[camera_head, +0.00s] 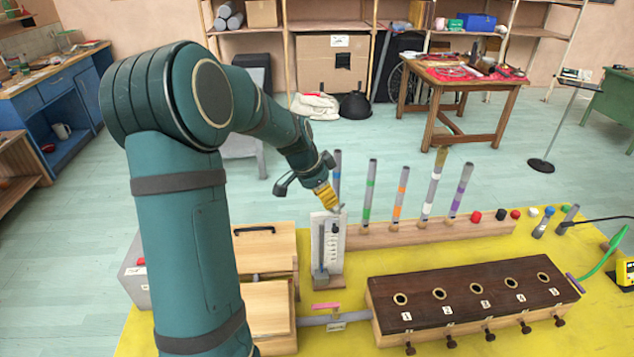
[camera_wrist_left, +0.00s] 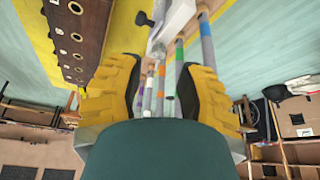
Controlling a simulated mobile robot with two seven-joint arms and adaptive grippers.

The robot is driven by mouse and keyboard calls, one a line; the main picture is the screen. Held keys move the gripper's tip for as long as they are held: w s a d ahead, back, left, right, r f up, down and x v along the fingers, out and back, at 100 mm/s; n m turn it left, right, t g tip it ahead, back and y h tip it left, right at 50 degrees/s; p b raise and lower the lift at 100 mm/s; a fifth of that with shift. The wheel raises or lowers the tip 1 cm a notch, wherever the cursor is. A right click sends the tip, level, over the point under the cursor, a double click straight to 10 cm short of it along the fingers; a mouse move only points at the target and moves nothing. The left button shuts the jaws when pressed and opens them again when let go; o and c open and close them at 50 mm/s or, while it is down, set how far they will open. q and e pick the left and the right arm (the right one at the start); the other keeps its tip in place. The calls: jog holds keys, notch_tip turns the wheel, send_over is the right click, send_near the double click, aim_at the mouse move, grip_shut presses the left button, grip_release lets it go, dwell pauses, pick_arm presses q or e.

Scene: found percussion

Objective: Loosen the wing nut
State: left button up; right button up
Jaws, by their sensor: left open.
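A white upright stand (camera_head: 328,249) with a dark slotted scale rises from the yellow table. A small grey metal piece (camera_head: 338,209) shows at its top, partly behind my fingers; it may be the wing nut, but its shape is unclear. My left gripper (camera_head: 327,194) is just above the stand's top, pointing down. In the left wrist view its yellow fingers (camera_wrist_left: 158,88) are spread apart. The white stand (camera_wrist_left: 177,18) shows beyond them, with small metal fittings (camera_wrist_left: 158,48) close by. I cannot see contact. My right gripper is not in view.
A dark wooden box (camera_head: 470,295) with numbered holes is front right on the yellow table (camera_head: 590,315). Several striped tubes (camera_head: 398,190) stand in a wooden rail (camera_head: 430,232) right of the stand. Light wooden boxes (camera_head: 265,250) are left of it.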

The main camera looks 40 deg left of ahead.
aim_at(334, 213)
pick_arm(q)
jog(key=shift+x, duration=2.7)
grip_shut()
jog(key=n, duration=0.1)
jog(key=n+p, duration=0.1)
jog(key=y+p, duration=0.1)
jog(key=shift+d+r+n, duration=0.25)
jog(key=shift+d+n, duration=0.1)
jog(key=shift+n, duration=0.05)
jog(key=shift+n+p, duration=0.5)
jog(key=shift+p, duration=0.25)
jog(key=shift+f+y, duration=0.2)
jog(key=shift+y, duration=0.1)
